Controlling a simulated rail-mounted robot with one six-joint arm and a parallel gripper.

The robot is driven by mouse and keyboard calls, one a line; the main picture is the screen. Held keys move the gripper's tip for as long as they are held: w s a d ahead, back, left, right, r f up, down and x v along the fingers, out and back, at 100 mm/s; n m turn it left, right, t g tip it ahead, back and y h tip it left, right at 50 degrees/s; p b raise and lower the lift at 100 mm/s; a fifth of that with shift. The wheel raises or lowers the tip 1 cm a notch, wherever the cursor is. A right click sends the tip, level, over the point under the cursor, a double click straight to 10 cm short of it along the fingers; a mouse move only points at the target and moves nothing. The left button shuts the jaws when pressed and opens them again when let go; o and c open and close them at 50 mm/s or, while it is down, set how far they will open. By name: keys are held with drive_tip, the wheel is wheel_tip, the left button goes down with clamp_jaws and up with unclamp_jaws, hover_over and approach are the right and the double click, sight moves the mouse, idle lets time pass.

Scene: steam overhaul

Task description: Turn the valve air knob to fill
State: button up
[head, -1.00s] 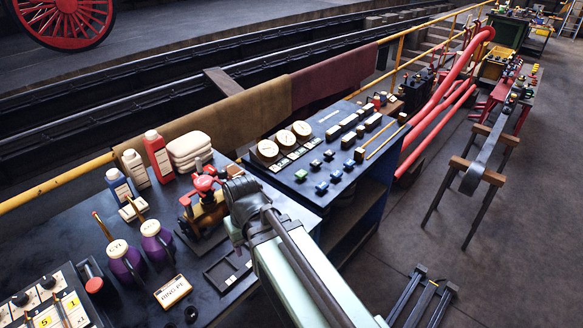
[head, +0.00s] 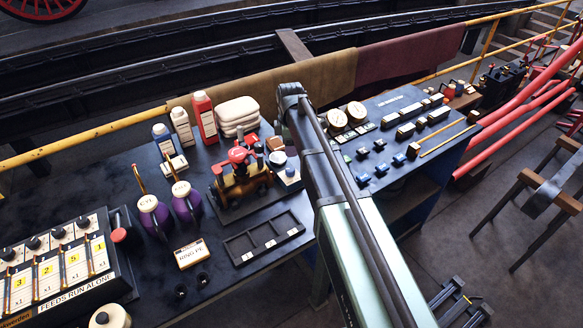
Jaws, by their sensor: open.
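The blue test panel (head: 396,110) stands right of centre in the head view. It carries white round gauges (head: 357,112), several small blue and black knobs (head: 381,168), and a row of dark blocks with pale faces. The labels by the knobs are too small to read, so I cannot tell which one is the valve air knob or how it is set. My arm rises from the bottom right and hides the panel's left edge. My gripper does not show; only the arm's links and upper joint are visible.
Left of my arm, the dark bench holds a brass-and-red valve fitting (head: 240,172), purple oil cans (head: 186,202), bottles (head: 204,118), a compartment tray (head: 262,238) and a numbered feed box (head: 62,262). A yellow rail (head: 84,140) runs behind. Red pipes (head: 520,120) lie at right.

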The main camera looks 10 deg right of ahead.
sight(291, 169)
wheel_tip(291, 169, down, 11)
drive_tip(key=b, duration=1.1)
drive_tip(key=shift+r, duration=0.1)
drive_tip(key=c, duration=0.9)
